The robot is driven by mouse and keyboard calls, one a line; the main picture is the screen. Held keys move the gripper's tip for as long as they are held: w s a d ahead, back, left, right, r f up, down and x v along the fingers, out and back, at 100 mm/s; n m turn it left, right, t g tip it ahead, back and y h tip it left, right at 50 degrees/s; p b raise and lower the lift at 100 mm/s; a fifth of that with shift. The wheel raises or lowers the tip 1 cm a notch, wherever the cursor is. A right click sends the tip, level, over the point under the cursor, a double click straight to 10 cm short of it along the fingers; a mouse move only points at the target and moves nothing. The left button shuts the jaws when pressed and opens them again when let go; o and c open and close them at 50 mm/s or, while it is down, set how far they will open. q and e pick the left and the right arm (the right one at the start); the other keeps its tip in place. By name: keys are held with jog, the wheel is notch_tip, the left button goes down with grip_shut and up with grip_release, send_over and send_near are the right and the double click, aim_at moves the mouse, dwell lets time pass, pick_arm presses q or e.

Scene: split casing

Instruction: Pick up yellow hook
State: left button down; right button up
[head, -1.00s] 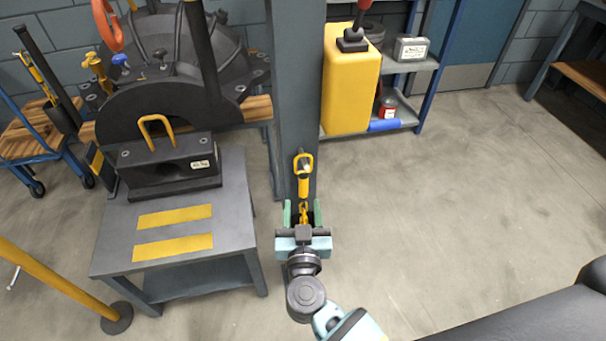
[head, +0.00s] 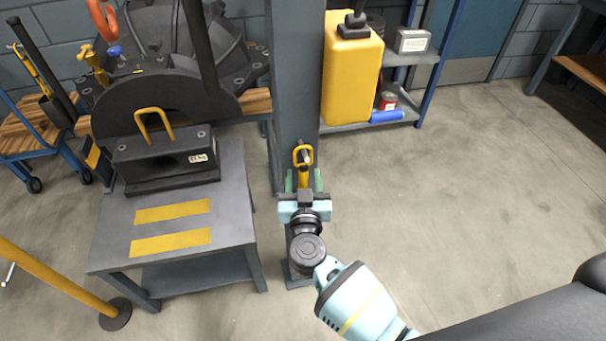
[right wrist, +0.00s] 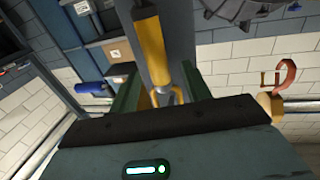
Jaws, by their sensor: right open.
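The yellow hook (head: 303,156) hangs upright on the front of the grey post, its loop at the top on a peg. My right gripper (head: 304,182) is open, with its green fingers on either side of the hook's lower part, which the gripper hides in the head view. In the right wrist view the hook's yellow body (right wrist: 150,45) runs down between the two open green fingers (right wrist: 158,92), with a gap on each side. My left gripper is not in view.
The grey post (head: 297,80) stands directly behind the hook. A grey table (head: 226,180) with a black block (head: 165,160) is to the left. A shelf (head: 405,120) with a yellow canister (head: 350,80) is behind at right. The floor at right is clear.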

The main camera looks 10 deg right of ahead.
grip_shut()
dwell(0.3)
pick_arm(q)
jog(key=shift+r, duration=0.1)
pick_arm(e)
jog(key=shift+r, duration=0.15)
